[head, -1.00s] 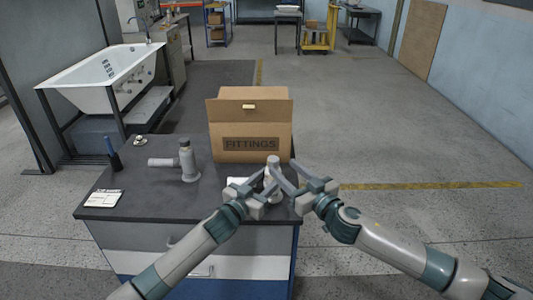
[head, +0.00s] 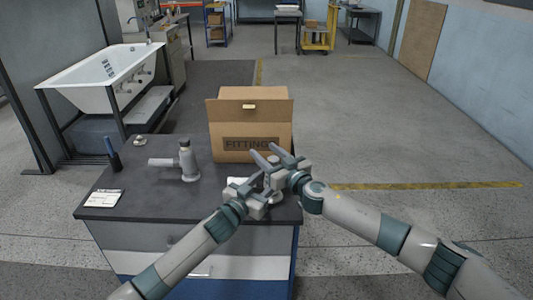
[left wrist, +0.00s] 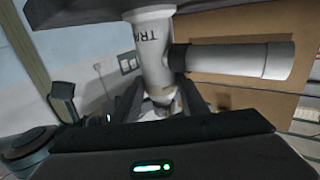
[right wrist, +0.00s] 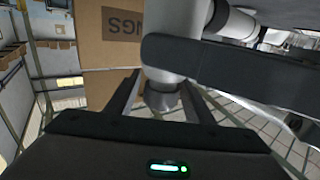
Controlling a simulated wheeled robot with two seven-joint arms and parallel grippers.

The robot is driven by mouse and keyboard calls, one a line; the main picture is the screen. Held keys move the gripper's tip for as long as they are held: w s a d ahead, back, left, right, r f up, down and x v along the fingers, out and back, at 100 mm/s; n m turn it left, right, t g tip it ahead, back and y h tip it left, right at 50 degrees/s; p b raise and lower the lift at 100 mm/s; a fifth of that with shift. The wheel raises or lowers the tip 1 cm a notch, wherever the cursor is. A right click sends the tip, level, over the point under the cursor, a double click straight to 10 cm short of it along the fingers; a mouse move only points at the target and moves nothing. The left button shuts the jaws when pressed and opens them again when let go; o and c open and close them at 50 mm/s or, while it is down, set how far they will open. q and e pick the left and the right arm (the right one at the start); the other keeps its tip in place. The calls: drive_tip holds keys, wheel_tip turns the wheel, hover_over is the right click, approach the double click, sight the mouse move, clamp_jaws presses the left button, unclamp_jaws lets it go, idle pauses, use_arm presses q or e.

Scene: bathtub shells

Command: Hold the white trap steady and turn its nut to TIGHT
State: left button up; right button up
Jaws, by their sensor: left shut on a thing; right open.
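The white trap (left wrist: 152,45) stands near the right edge of the bench top, mostly hidden by my grippers in the head view. Lettering on its body shows in the left wrist view. My left gripper (head: 266,178) is shut on the trap from the front left. My right gripper (head: 266,153) is open, its fingers reaching left across the trap's top. In the right wrist view a grey nut-like end (right wrist: 160,95) of the trap appears between its open fingers; contact cannot be told. No TIGHT mark is readable.
A cardboard FITTINGS box (head: 250,120) stands close behind the trap.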

drive_tip(key=c, duration=1.1)
drive_tip(key=shift+o, duration=0.2)
drive_tip(key=shift+n+g+y, duration=0.3)
drive_tip(key=shift+n+y, duration=0.1)
drive_tip(key=shift+y, duration=0.1)
drive_tip(key=shift+s+a+n+g+y, duration=0.3)
drive_tip(key=shift+n+g+y, duration=0.95)
drive_tip(key=shift+g, duration=0.5)
drive_tip(key=shift+s+a+n+g+y, duration=0.15)
drive_tip(key=shift+s+n+g+y, duration=0.25)
drive_tip(key=shift+n+g+y, duration=0.9)
drive_tip(key=shift+s+a+n+g+y, duration=0.3)
drive_tip(key=shift+n+g+y, duration=0.55)
drive_tip(key=shift+n+g, duration=0.95)
drive_tip(key=shift+s+g, duration=0.15)
drive_tip(key=shift+g, duration=0.5)
drive_tip(key=o, duration=1.1)
drive_tip(key=shift+c, duration=0.2)
